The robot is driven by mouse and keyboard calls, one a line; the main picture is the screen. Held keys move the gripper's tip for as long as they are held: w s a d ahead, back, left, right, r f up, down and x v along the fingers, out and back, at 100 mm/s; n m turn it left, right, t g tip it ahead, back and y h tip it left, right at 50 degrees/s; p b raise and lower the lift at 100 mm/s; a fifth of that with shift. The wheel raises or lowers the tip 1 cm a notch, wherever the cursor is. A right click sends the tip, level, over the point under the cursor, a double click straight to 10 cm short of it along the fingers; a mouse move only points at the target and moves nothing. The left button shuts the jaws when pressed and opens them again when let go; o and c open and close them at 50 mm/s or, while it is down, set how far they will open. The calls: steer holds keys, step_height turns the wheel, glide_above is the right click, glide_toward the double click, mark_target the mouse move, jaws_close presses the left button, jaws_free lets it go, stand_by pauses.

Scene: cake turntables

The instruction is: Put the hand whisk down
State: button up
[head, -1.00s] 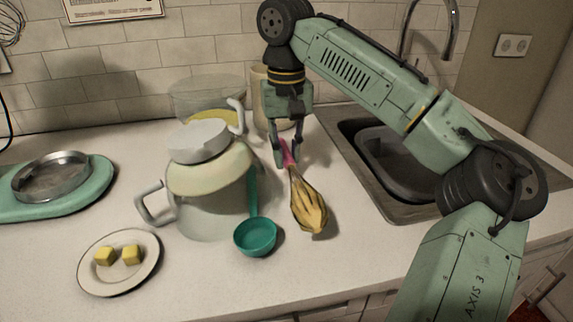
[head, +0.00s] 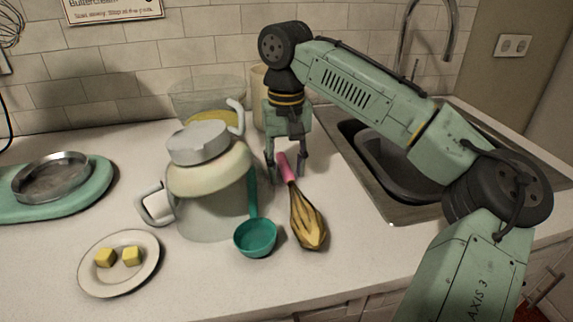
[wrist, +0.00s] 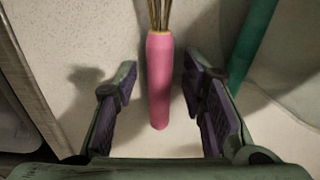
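The hand whisk (head: 307,215) has a pink handle and a yellowish wire head. It lies on the white counter between the teal ladle and the sink, its head toward the front. My gripper (head: 287,175) is just above the handle end. In the wrist view my gripper (wrist: 158,88) is open, with one finger on each side of the pink handle (wrist: 159,80). A gap shows between the handle and both finger pads. The wire head is mostly cut off at the top of the wrist view.
A teal ladle (head: 256,236) lies close left of the whisk, beside a clear jug (head: 205,210) with a grey lid. The sink (head: 368,190) is to the right. A plate (head: 118,284) with two yellow cubes and a turquoise turntable (head: 98,190) with a metal pan stand left.

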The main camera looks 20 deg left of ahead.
step_height(320, 180, up, 12)
steer(key=shift+r+p, duration=0.15)
steer(key=shift+p, duration=0.3)
stand_by(0.6)
